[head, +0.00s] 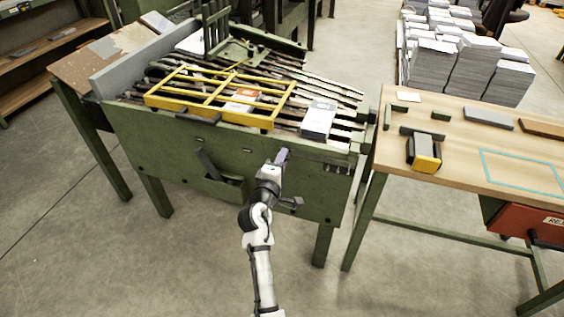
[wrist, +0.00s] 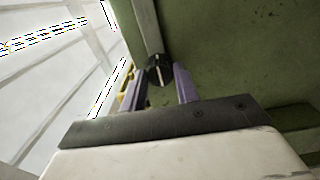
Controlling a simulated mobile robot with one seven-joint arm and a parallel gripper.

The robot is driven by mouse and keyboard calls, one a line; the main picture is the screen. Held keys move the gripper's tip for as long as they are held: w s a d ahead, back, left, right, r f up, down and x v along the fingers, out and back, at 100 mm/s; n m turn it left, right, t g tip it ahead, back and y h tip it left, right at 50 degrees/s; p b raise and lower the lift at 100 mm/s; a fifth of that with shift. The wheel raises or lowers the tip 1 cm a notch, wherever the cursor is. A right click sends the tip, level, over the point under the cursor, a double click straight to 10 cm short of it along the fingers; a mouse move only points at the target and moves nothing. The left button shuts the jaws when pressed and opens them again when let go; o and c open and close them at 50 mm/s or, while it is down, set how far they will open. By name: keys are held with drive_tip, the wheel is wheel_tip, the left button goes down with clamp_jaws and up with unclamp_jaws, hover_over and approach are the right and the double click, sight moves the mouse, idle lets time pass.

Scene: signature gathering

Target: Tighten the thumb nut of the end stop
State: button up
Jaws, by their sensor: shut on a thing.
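My gripper (head: 282,156) reaches up to the front face of the green machine (head: 150,140), just below its top edge. In the wrist view its two purple fingers (wrist: 161,80) stand on either side of a round black knob with a pale line across it, the thumb nut (wrist: 158,68). The gripper is shut on the thumb nut. A grey-green bar (wrist: 148,25), which looks like part of the end stop, runs away behind the nut. In the head view the nut is hidden by my gripper.
A yellow frame (head: 215,98) lies over slatted rails on the machine, with stacks of printed sheets (head: 319,118) beside it. A wooden table (head: 470,140) with a yellow-black tool (head: 424,152) stands at the right. A small tray (head: 220,183) juts from the machine's front, left of my gripper.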

drive_tip(key=shift+r, duration=0.1)
drive_tip(key=o, duration=1)
drive_tip(key=shift+c, duration=0.2)
drive_tip(key=b+v, duration=0.1)
drive_tip(key=v, duration=1.2)
drive_tip(key=shift+s+b, duration=0.35)
drive_tip(key=shift+b, duration=0.05)
drive_tip(key=shift+a, duration=0.1)
